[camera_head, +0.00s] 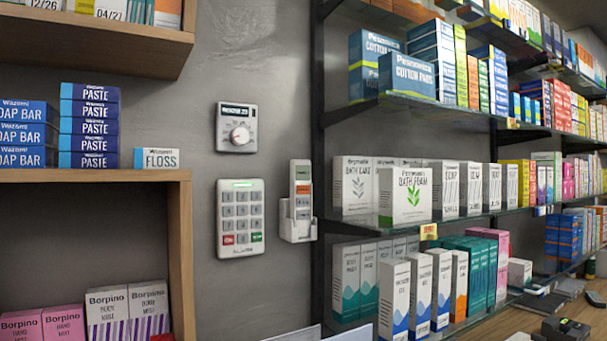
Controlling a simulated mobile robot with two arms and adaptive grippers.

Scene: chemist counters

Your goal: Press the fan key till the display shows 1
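Three control units are on the grey wall. A thermostat-like unit (237,127) has a dark display strip above a round dial. Below it, a white keypad (240,218) has a green display strip, rows of grey keys, and a red and a green key at the bottom. To its right, a slim remote (301,192) with a pale greenish display and an orange key stands upright in a white wall holder (298,228). The key labels and display readings are too small to read, so I cannot tell which key is the fan key. Neither gripper is in view.
A wooden shelf unit (180,255) with boxes stands left of the controls. Glass shelves (460,215) full of boxes are close on the right, behind a dark upright (317,130). A wooden counter (520,305) is at lower right. The wall around the controls is clear.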

